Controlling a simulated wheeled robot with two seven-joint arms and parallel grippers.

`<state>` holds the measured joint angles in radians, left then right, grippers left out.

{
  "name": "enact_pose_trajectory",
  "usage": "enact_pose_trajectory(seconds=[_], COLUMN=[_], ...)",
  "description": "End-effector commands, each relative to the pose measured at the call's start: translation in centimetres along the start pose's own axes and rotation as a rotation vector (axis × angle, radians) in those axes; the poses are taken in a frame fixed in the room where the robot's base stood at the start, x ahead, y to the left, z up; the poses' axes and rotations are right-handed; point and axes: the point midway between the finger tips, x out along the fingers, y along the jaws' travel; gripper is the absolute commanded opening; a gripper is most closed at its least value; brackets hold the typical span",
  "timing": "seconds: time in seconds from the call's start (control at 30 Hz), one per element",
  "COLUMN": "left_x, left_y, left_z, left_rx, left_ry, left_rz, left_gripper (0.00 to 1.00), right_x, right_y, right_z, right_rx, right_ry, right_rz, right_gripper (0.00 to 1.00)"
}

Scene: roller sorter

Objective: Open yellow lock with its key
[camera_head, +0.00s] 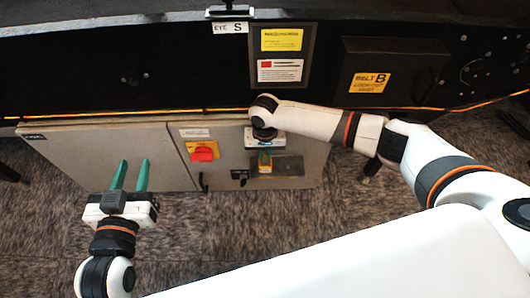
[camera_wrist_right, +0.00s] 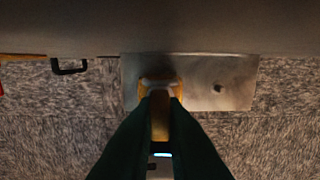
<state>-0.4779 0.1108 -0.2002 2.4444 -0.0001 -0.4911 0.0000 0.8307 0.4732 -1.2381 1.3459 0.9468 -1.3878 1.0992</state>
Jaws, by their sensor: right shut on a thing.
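The yellow lock (camera_head: 265,169) is at the front of the grey cabinet, by a metal plate. In the right wrist view the lock (camera_wrist_right: 145,88) shows as a yellow body just beyond my fingertips, against the plate. My right gripper (camera_head: 265,156) points at the lock. Its green fingers (camera_wrist_right: 160,100) are shut on a narrow yellow-brown piece, which looks like the key (camera_wrist_right: 160,118). The fingers hide much of it, and I cannot tell how deep it sits in the lock. My left gripper (camera_head: 131,174) is open and empty, left of the lock and in front of the cabinet.
The metal plate (camera_wrist_right: 225,85) has a dark hole at its right. A red switch (camera_head: 203,154) on a yellow base is left of the lock, with a black handle (camera_wrist_right: 70,69) between them. The dark machine (camera_head: 190,70) stands behind. Carpet in front is clear.

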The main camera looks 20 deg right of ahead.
Motion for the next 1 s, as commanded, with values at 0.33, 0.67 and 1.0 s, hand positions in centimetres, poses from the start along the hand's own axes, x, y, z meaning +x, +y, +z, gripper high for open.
enact_pose_trajectory(seconds=[0.33, 0.67, 1.0], left_x=[-0.03, -0.18, -0.23], left_y=[0.22, 0.22, 0.23], left_z=[-0.39, -0.93, -1.02], left_rx=[0.002, 0.001, 0.001], left_ry=[0.028, 0.058, 0.063], left_rz=[0.005, 0.006, 0.006], left_gripper=[0.34, 0.34, 0.34], right_x=[0.18, 0.40, 0.53], right_y=[0.02, 0.02, -0.03], right_z=[0.01, -0.01, -0.06], right_rx=[0.000, 0.000, 0.000], right_ry=[0.000, 0.000, 0.002], right_rz=[0.001, 0.001, -0.001], right_gripper=[0.00, 0.00, 0.00])
